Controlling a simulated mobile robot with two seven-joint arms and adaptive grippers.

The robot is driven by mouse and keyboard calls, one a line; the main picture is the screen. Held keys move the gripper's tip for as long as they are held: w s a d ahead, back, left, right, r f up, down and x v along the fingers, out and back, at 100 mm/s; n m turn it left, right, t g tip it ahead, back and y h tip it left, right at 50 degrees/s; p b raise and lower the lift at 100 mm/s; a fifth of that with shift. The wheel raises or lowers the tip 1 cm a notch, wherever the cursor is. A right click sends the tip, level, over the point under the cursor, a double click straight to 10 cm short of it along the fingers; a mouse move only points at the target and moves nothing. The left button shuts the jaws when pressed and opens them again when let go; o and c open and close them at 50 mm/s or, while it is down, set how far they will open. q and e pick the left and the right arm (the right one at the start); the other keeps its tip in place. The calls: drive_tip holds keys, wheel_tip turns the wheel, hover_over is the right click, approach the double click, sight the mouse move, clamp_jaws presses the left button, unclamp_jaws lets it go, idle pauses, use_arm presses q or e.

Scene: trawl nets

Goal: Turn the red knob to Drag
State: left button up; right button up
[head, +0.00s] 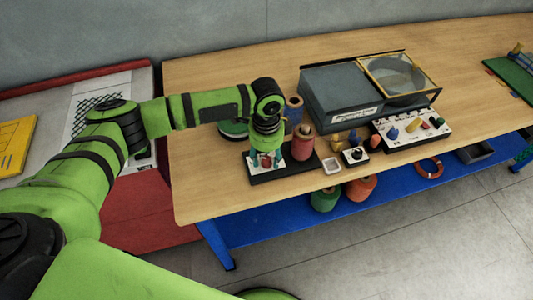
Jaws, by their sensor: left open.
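My left arm reaches in from the left, and its gripper (266,158) points down over a small white panel on a black base (291,172) near the table's front edge. The red knob (266,162) shows small on that panel, between the open fingers. I cannot tell whether the fingers touch it. The panel's markings, including Drag, are mostly hidden or too small to read, and so is the knob's pointing direction. My right gripper is out of view.
A red spool (303,143) stands close right of the gripper, with a blue spool (294,108) behind. A small white dish (331,165) and a black switch box (355,155) lie right. A grey machine (340,95) stands behind. The table's left part is clear.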

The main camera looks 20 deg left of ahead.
use_arm(q)
clamp_jaws()
drive_tip(key=shift+m, duration=0.3)
drive_tip(key=shift+m+p, duration=0.75)
drive_tip(key=shift+m, duration=0.15)
drive_tip(key=m+p, duration=0.1)
drive_tip(key=m, duration=0.1)
drive_tip(key=shift+m, duration=0.4)
drive_tip(key=m, duration=0.3)
drive_tip(key=shift+p, duration=0.35)
drive_tip(key=shift+m, duration=1.7)
